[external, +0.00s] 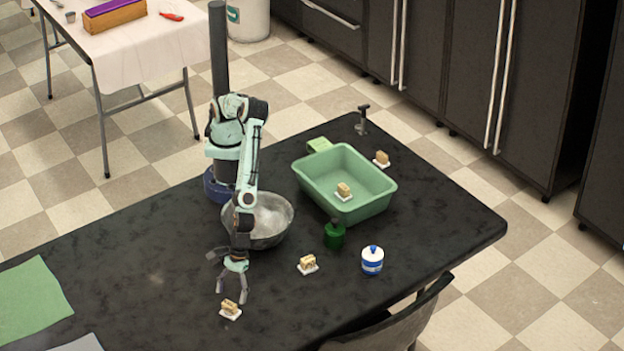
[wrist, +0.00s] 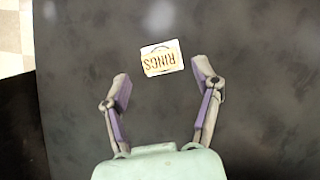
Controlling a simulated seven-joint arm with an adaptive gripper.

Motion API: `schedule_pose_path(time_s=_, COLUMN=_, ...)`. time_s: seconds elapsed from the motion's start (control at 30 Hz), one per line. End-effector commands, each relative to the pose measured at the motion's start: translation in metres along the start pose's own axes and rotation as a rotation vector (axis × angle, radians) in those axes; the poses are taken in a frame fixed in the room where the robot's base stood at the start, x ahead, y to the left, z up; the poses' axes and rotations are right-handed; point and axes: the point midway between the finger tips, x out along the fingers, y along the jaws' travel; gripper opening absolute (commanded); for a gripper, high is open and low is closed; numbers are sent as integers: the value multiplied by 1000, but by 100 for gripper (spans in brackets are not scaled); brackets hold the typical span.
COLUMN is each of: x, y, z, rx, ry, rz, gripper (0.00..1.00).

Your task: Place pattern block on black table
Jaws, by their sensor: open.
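A small tan block on a white base (external: 230,308) sits on the black table (external: 150,285) near its front edge. Similar blocks sit on the table (external: 307,264), inside the green basin (external: 343,190) and behind the basin (external: 381,157). I cannot tell which one is named the pattern block.
A metal bowl (external: 272,218) stands beside my arm, with the green basin (external: 372,208) behind it. A dark green bottle (external: 334,234) and a blue-white jar (external: 372,260) stand to the right. A green cloth (external: 32,302) lies at left. The table between cloth and gripper is clear.

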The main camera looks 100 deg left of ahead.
Motion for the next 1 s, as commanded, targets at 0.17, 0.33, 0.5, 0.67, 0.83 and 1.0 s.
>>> schedule_pose_path(time_s=0.17, x=-44, y=1, z=0, rx=-1, ry=-3, rz=4, gripper=64)
schedule_pose_path(time_s=0.33, x=-73, y=1, z=0, rx=-1, ry=-2, rz=3, gripper=64)
schedule_pose_path(time_s=0.5, x=-85, y=0, z=0, rx=-1, ry=0, rz=1, gripper=64)
schedule_pose_path(time_s=0.67, x=-86, y=0, z=0, rx=0, ry=0, rz=0, gripper=64)
schedule_pose_path(time_s=0.83, x=-106, y=13, z=-21, rx=68, ry=38, rz=30, gripper=64)
schedule_pose_path(time_s=1.0, x=-201, y=42, z=-128, rx=354, ry=243, rz=86, gripper=64)
